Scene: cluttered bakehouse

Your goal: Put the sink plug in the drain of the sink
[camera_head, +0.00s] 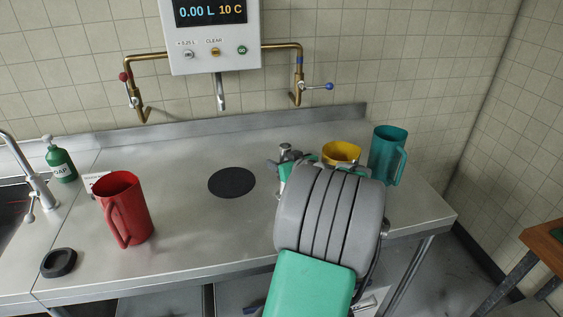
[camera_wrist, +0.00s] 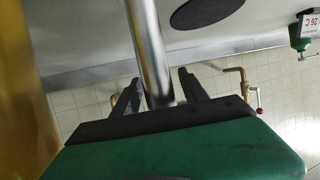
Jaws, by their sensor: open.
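A low black round piece with a raised rim (camera_head: 59,262), which looks like a rubber plug, lies on the counter near the sink. The dark sink (camera_head: 12,212) is cut off at the left edge; its drain is out of view. My gripper (camera_wrist: 157,85) is open, far right of the black piece. An upright metal tube (camera_wrist: 148,45) shows between its fingers in the wrist view; I cannot tell what it belongs to or whether the fingers touch it. A silvery top (camera_head: 286,147) shows beside my gripper in the head view.
A red jug (camera_head: 127,210) stands beside the black piece. A soap bottle (camera_head: 60,160) and tap (camera_head: 32,175) are by the sink. A flat black disc (camera_head: 231,182) lies mid-counter. Yellow (camera_head: 341,152) and teal (camera_head: 386,155) jugs stand at right. Counter is clear between red jug and disc.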

